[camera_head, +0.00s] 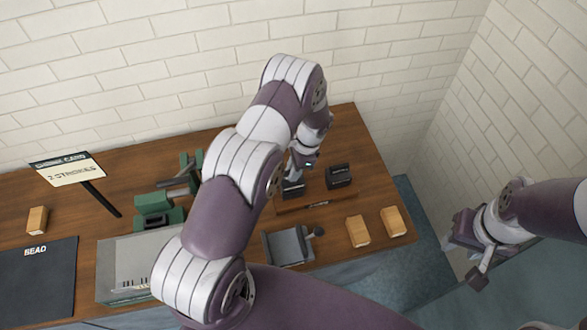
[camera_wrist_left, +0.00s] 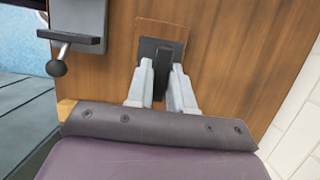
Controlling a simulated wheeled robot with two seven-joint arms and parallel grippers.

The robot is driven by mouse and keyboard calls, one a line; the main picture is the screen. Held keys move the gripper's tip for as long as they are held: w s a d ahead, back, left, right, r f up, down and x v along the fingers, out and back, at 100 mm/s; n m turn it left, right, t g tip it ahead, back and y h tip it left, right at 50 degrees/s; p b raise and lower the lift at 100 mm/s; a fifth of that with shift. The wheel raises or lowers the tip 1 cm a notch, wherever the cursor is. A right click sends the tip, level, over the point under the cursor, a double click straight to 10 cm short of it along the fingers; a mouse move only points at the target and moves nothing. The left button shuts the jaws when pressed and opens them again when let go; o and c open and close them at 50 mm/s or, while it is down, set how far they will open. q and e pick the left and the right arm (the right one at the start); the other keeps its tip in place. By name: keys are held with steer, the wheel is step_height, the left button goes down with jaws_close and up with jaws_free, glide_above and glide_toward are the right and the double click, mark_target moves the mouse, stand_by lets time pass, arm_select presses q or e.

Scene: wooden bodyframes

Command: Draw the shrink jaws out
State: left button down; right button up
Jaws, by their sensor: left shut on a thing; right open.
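Two dark blocks stand near the right end of the wooden bench; their small labels are unreadable, and I cannot tell for sure which is the shrink jaws. My left gripper (camera_head: 298,172) is over the left dark block (camera_head: 293,189). The right dark block (camera_head: 338,176) stands apart beside it. In the left wrist view, my left gripper (camera_wrist_left: 162,68) is shut on a narrow upright dark piece (camera_wrist_left: 163,74), with a wider dark part behind it (camera_wrist_left: 147,48). My right gripper (camera_head: 474,258) is open and empty, off the bench's right side.
A grey tool with a ball-ended handle (camera_head: 285,247) stands at the front edge. Two wooden blocks (camera_head: 358,231) (camera_head: 393,222) lie right of it. A green machine (camera_head: 158,212), a sign (camera_head: 68,168) and a dark BEAD mat (camera_head: 38,282) are left. A brick wall stands behind.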

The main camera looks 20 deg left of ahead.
arm_select(q)
steer(key=shift+f+b, duration=1.15)
steer(key=shift+f, duration=0.15)
steer(key=c, duration=1)
jaws_free()
steer(key=shift+r, duration=0.1)
steer(key=shift+o, duration=0.4)
steer(key=shift+s, duration=0.1)
steer(key=shift+w+d+r, duration=0.1)
steer(key=shift+w+r, duration=0.1)
steer(key=shift+r, duration=0.1)
steer(key=b+v, duration=0.3)
steer(key=v, duration=0.5)
steer(key=shift+d+b, duration=0.15)
steer(key=shift+b, duration=0.2)
steer(key=p+v, duration=0.2)
steer(key=v, duration=0.2)
steer(key=shift+s+p, duration=0.15)
steer(key=shift+p, duration=0.25)
